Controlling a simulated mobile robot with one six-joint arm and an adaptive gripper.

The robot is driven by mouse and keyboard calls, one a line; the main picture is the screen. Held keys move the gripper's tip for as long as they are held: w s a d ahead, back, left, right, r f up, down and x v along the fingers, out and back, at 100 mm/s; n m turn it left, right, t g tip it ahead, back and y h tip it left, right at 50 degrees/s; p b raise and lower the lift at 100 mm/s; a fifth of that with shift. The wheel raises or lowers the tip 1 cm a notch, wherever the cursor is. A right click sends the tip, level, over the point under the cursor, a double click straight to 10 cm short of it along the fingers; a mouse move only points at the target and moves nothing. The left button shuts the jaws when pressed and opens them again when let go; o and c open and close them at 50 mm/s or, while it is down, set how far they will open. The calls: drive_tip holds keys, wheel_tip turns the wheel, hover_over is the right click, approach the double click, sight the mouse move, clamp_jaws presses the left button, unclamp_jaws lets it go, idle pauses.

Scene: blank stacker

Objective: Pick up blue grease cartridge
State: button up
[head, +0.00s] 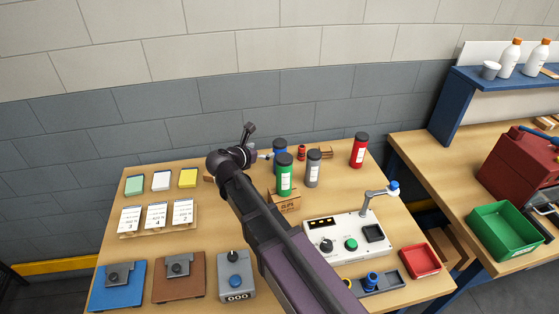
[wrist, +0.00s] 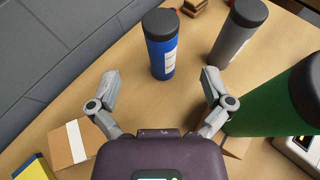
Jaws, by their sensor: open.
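The blue grease cartridge (wrist: 163,57) has a black cap and a white label and stands upright on the table. In the wrist view it is ahead of my gripper (wrist: 157,85), between the lines of the two spread fingers and apart from them. My gripper is open and empty. In the head view the blue cartridge (head: 279,146) stands behind the green cartridge (head: 285,179), which hides its lower part. In that view the arm covers part of the table, and my gripper (head: 262,152) is just left of the blue cartridge.
The green cartridge (wrist: 270,102) is close to my right finger. A grey cartridge (wrist: 237,38) stands right of the blue one, and a red cartridge (head: 359,150) farther right. A cardboard box (wrist: 73,146) lies near my left finger. The wall is close behind the table.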

sight(277, 145)
drive_tip(key=shift+b+x, duration=0.8)
drive_tip(key=shift+x, duration=1.9)
drive_tip(key=shift+b+x, duration=0.9)
drive_tip(key=shift+x, duration=1.75)
drive_tip(key=shift+r, duration=0.1)
drive_tip(key=c, duration=1.3)
drive_tip(key=shift+o, duration=0.2)
drive_tip(key=shift+r, duration=0.15)
wheel_tip(277, 145, up, 10)
drive_tip(key=p, duration=1)
